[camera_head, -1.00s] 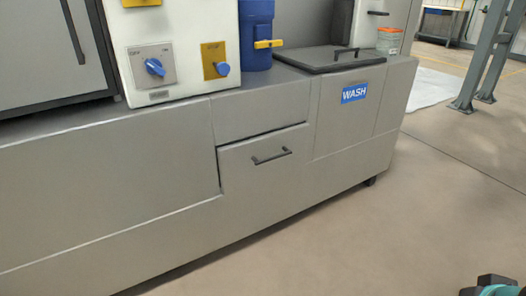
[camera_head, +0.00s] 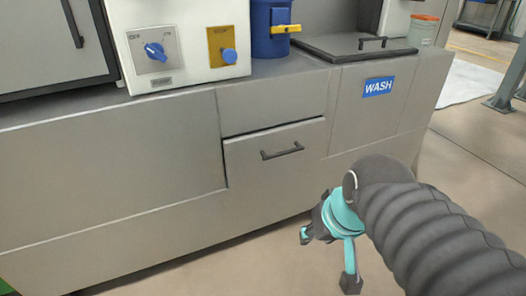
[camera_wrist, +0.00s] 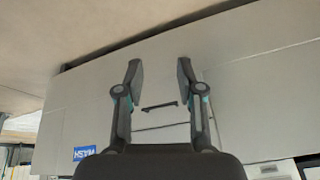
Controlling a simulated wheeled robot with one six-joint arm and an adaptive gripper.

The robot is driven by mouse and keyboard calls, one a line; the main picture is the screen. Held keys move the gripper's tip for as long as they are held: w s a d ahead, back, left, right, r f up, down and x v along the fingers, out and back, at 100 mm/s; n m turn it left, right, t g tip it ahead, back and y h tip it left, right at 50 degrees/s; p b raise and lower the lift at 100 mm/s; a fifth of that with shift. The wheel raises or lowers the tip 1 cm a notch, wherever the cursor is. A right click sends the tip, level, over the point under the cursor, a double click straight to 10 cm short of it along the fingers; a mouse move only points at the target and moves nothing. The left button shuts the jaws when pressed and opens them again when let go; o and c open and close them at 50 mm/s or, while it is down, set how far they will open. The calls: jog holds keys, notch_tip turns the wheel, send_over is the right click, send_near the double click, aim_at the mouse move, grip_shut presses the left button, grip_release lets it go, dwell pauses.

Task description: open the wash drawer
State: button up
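The wash drawer (camera_head: 275,172) is a grey front panel with a dark bar handle (camera_head: 283,151), left of the blue WASH label (camera_head: 379,86). A thin dark gap runs along its top and left edges; it looks shut or nearly so. My gripper (camera_head: 327,260) is in front of the cabinet, below and right of the handle in the head view. In the wrist view my gripper (camera_wrist: 159,68) is open and empty. That view is upside down; the handle (camera_wrist: 160,106) shows between the two fingers, some way off, and nothing touches it.
Above the drawer, the grey counter (camera_head: 180,101) carries a white control box (camera_head: 190,45) with blue knobs, a blue container (camera_head: 271,28) with a yellow valve, and a dark lid (camera_head: 355,47) with a handle. The floor before the cabinet is clear.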

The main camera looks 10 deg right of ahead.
jog(key=w+a+f+m+g+y, duration=0.1)
jog(key=w+a+f+g+y, duration=0.2)
jog(key=w+a+f+y, duration=0.15)
jog(key=m+t+y+b, duration=0.3)
jog(key=m+t+y, duration=0.3)
jog(key=m+t, duration=0.45)
send_near(284, 153)
jog(key=shift+n+t, duration=0.95)
jog(key=x, duration=0.3)
jog(key=f+p+x, duration=0.1)
jog(key=x, duration=0.6)
jog(key=shift+w+a+f, duration=0.1)
jog(key=shift+a+f, duration=0.1)
jog(key=shift+f, duration=0.15)
grip_shut()
